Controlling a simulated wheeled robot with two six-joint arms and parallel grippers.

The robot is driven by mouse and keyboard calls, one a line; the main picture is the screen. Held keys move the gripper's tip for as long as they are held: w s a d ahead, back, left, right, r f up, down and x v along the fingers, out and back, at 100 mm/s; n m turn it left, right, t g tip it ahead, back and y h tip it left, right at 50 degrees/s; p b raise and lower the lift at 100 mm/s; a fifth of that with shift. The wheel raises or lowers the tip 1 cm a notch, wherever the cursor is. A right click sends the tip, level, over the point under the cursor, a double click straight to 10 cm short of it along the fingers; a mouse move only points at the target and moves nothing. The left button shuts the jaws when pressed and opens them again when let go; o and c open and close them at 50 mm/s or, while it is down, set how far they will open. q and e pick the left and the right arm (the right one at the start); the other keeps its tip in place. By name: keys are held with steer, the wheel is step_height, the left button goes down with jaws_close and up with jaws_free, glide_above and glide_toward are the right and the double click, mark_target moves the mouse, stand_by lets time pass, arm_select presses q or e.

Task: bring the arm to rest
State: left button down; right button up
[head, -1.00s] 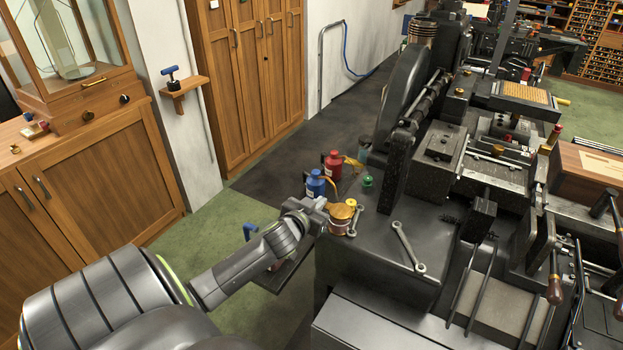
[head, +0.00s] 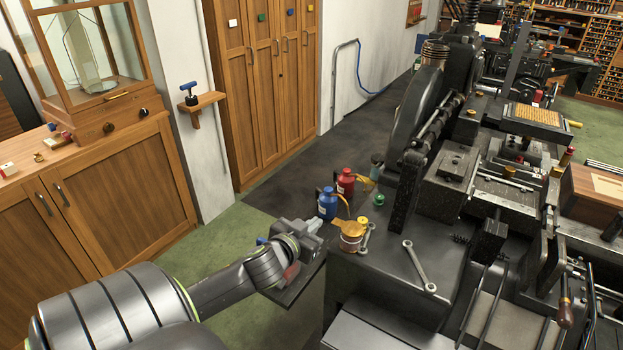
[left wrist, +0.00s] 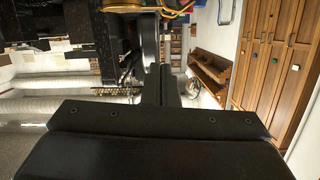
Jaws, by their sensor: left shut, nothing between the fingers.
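My left arm comes in from the lower left in the head view. Its gripper (head: 314,228) is shut and empty, beside the left edge of the black machine bench (head: 385,268). It is apart from the brass-coloured pot (head: 351,236) and the blue can (head: 327,203), which stand just beyond it. In the left wrist view the dark shut fingers (left wrist: 161,85) point away from the camera. A brass-coloured round piece (left wrist: 122,5) shows at the top edge there. My right gripper is in neither view.
A red can (head: 345,182) and a small green item (head: 379,200) stand on the bench, with wrenches (head: 419,267) lying nearer. The large black machine (head: 445,175) fills the right side. Wooden cabinets (head: 110,205) stand at the left. Green floor lies open between the cabinets and the bench.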

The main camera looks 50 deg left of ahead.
arm_select(q)
steer(key=shift+s, duration=0.25)
steer(key=s+d+f+g+h, duration=0.1)
steer(key=s+d+f+g, duration=0.3)
steer(key=s, duration=0.4)
steer(key=s+d+f+m+g, duration=0.1)
steer(key=s+d+f+g, duration=0.3)
steer(key=s, duration=0.3)
steer(key=s+d+f+g+h, duration=0.1)
steer(key=s+d+f+g, duration=0.3)
steer(key=s, duration=0.4)
step_height(320, 180, down, 23)
steer(key=s+f+g+h, duration=0.1)
steer(key=s+f, duration=1.4)
steer(key=f, duration=0.2)
steer(key=shift+s+d+b, duration=0.15)
steer(key=shift+d+b, duration=0.2)
steer(key=shift+d, duration=0.1)
